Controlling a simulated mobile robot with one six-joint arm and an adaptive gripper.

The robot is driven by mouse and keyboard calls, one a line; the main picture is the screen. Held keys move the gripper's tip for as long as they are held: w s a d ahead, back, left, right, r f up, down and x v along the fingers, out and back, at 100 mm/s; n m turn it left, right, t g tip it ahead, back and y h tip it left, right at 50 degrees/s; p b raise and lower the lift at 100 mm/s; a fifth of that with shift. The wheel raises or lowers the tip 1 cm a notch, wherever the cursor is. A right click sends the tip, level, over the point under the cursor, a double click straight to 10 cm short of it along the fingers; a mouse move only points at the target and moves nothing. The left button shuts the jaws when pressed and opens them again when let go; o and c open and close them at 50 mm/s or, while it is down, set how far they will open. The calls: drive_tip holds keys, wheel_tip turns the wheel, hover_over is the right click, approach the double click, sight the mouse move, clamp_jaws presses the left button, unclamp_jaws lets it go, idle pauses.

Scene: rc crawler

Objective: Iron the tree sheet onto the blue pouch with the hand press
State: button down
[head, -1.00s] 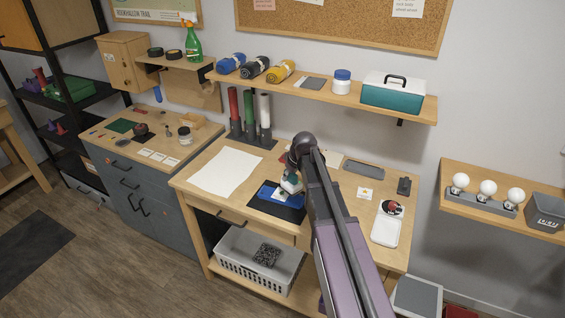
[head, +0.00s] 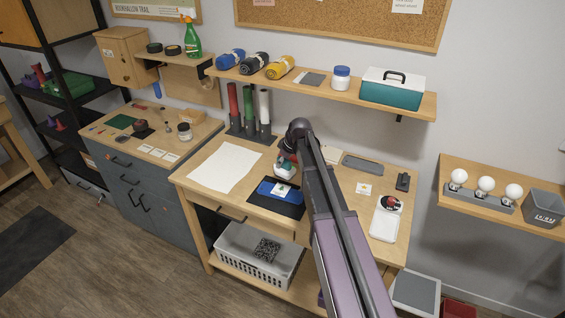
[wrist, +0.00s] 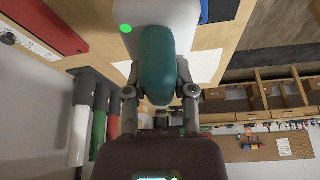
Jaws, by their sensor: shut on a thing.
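The blue pouch (head: 268,188) lies flat on a black mat (head: 262,204) on the workbench. A small pale sheet with a green mark, seemingly the tree sheet (head: 283,190), lies on the pouch. My gripper (wrist: 157,92) is shut on the teal handle of the hand press (wrist: 158,60). The press's pale body and a green light show in the wrist view. In the head view the press (head: 284,173) is just behind the pouch, apart from the sheet; whether it touches the bench is unclear. My arm hides part of the bench to the right.
A large white paper (head: 226,167) lies left of the mat. Red, green and white rolls (head: 249,110) stand behind. A white tray (head: 384,228), with a dark round item at its back end, lies on the right. A shelf (head: 318,92) with rolled cloths and a teal box hangs above.

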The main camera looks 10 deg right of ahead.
drive_tip(key=shift+f+b, duration=2.6)
drive_tip(key=shift+f, duration=0.1)
drive_tip(key=shift+s+f+b, duration=0.1)
drive_tip(key=shift+f+b, duration=0.55)
drive_tip(key=shift+b, duration=0.05)
idle(4.6)
